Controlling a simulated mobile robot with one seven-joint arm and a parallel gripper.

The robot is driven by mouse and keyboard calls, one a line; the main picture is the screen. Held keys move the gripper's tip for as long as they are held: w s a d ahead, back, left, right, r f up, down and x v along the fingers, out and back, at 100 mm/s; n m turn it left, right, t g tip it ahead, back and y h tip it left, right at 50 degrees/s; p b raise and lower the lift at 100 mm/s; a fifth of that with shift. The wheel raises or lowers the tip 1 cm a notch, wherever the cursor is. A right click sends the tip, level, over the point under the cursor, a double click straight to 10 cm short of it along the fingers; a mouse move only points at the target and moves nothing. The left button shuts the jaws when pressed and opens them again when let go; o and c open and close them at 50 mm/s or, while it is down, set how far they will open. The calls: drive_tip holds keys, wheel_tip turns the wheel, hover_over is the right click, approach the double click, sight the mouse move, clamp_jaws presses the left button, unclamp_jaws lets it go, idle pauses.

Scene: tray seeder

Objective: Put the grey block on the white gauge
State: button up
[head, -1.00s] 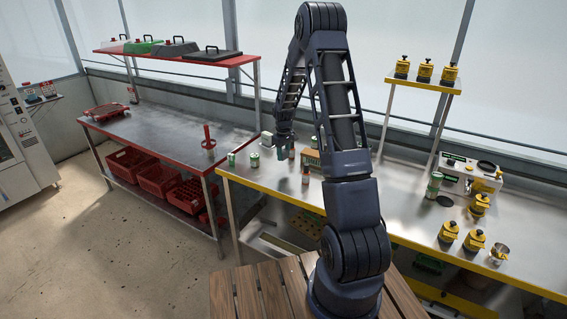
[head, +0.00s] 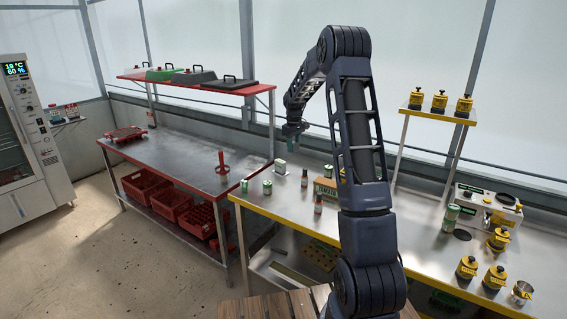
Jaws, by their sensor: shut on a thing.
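My gripper (head: 292,140) is at the far end of my arm, pointing down above the back left of the yellow-edged steel bench (head: 268,200). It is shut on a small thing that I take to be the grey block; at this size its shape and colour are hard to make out. A small white upright piece (head: 280,166), which may be the white gauge, stands on the bench below my gripper and slightly to its left. My gripper is clear of the bench top and apart from the white piece.
Green-and-white cans (head: 267,187) and small red-and-green bottles (head: 318,204) stand near the white piece. A brown box (head: 325,188) is partly behind my arm. A white machine (head: 485,203) and yellow pots (head: 467,267) are at right. The red-edged bench (head: 180,165) is at left.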

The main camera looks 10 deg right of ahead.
wheel_tip(320, 180, up, 6)
drive_tip(key=n, duration=0.2)
hover_over(285, 162)
wheel_tip(285, 162, down, 20)
drive_tip(key=shift+r, duration=0.1)
drive_tip(key=shift+f, duration=0.2)
drive_tip(key=o, duration=1)
